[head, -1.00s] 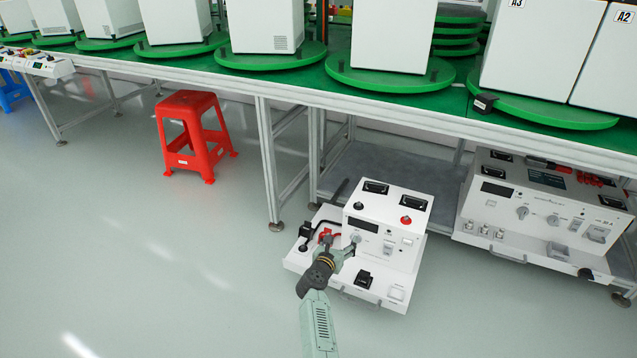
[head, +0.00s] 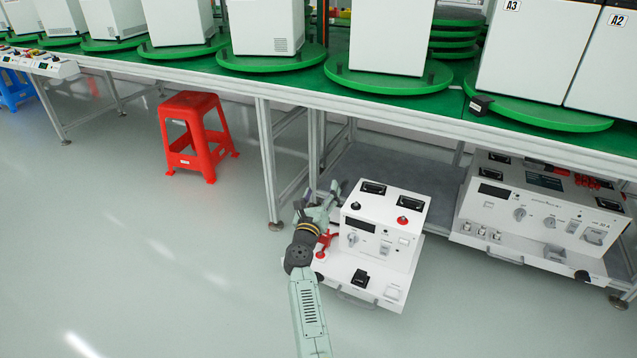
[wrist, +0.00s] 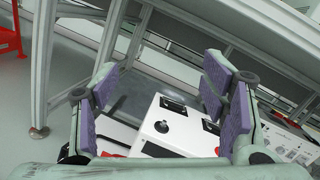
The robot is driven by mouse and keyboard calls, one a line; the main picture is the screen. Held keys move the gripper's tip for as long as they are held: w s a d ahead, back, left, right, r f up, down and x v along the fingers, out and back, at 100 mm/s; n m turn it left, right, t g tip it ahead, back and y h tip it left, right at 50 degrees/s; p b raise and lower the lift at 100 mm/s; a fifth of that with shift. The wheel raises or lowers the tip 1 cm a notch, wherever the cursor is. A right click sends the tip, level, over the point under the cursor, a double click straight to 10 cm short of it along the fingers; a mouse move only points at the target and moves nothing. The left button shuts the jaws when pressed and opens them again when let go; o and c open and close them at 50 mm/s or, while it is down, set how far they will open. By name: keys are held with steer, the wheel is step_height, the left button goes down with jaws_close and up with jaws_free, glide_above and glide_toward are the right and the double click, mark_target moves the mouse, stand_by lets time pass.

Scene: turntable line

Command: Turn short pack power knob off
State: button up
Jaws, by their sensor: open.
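The short pack is a small white power unit (head: 410,256) on a white base under the bench, seen in the middle of the head view. A small grey knob (head: 352,239) is on its front panel, below the dark display (head: 361,225); its setting is too small to read. My gripper (head: 320,206) is open and empty at the pack's left side, apart from that knob. In the wrist view my gripper (wrist: 158,88) has its purple pads spread wide, with the pack's white top (wrist: 184,131) beyond and between them. The front knob is hidden there.
A larger white unit (head: 540,205) sits right of the pack. The green-topped bench (head: 300,77) with white cabinets and turntables is above, its grey leg (head: 268,165) close left of my gripper. A red stool (head: 197,128) stands left. Floor at front left is clear.

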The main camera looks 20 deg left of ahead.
steer(key=shift+n+t+y, duration=0.4)
steer(key=shift+n+t, duration=0.1)
steer(key=shift+n, duration=0.2)
steer(key=shift+s+a+r, duration=0.2)
steer(key=shift+r, duration=0.6)
steer(key=shift+s+a+r, duration=0.2)
steer(key=shift+r, duration=0.55)
steer(key=shift+s+a+r, duration=0.2)
steer(key=shift+r, duration=0.6)
